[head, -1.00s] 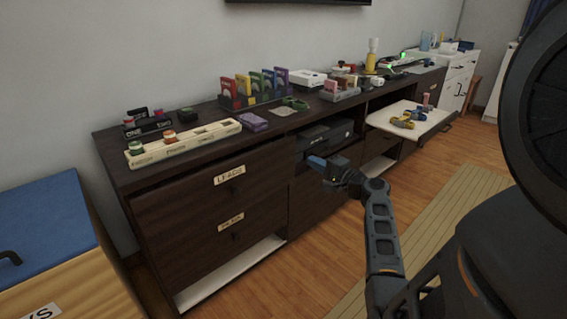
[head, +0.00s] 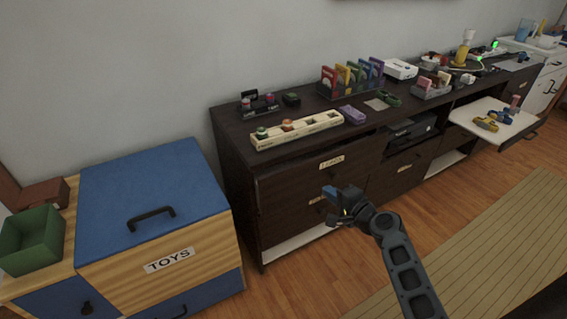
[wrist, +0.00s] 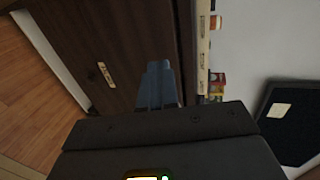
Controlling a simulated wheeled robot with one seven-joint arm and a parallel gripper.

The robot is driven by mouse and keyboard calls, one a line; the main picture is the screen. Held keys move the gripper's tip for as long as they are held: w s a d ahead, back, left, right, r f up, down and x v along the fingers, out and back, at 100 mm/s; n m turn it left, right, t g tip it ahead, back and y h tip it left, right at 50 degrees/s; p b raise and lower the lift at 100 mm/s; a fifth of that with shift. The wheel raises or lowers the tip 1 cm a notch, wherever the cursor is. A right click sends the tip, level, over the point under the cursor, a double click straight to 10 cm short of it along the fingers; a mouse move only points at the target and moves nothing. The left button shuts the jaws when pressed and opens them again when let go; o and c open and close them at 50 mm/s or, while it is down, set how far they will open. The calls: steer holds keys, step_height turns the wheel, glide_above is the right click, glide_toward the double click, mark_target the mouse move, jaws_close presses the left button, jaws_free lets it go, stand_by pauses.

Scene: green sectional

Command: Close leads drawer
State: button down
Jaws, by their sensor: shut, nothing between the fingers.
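The leads drawer (head: 290,188) is the dark brown top drawer at the left end of the long cabinet, with a pale LEADS label (head: 332,162). Its front seems to stand a little out from under the cabinet top; I cannot tell how far. My gripper (head: 333,196) is shut and empty, in front of the drawer fronts just below the label in the head view. In the wrist view its blue fingers (wrist: 157,85) lie over the dark cabinet front, to the right of a pale label (wrist: 105,74) too blurred to read. Contact with the drawer cannot be told.
A second drawer lies below, above a white bottom shelf (head: 300,240). The cabinet top holds a wooden block strip (head: 297,131) and small items. A toys chest (head: 160,215) stands at the left. A pulled-out white tray (head: 490,120) juts out at the right. The floor in front is open.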

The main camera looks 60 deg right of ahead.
glide_toward(295, 165)
steer(key=w+d+f, duration=0.2)
steer(key=w+f, duration=0.1)
steer(key=shift+w+f, duration=0.1)
steer(key=shift+w, duration=0.15)
steer(key=shift+w+d, duration=0.35)
steer(key=shift+w, duration=0.2)
steer(key=shift+w, duration=0.1)
steer(key=x, duration=0.2)
steer(key=b+x, duration=0.1)
steer(key=shift+w+d+r, duration=0.2)
steer(key=shift+r, duration=0.05)
steer(key=shift+w+d, duration=0.2)
steer(key=shift+w, duration=0.15)
steer(key=shift+w+r, duration=0.15)
steer(key=shift+r, duration=0.1)
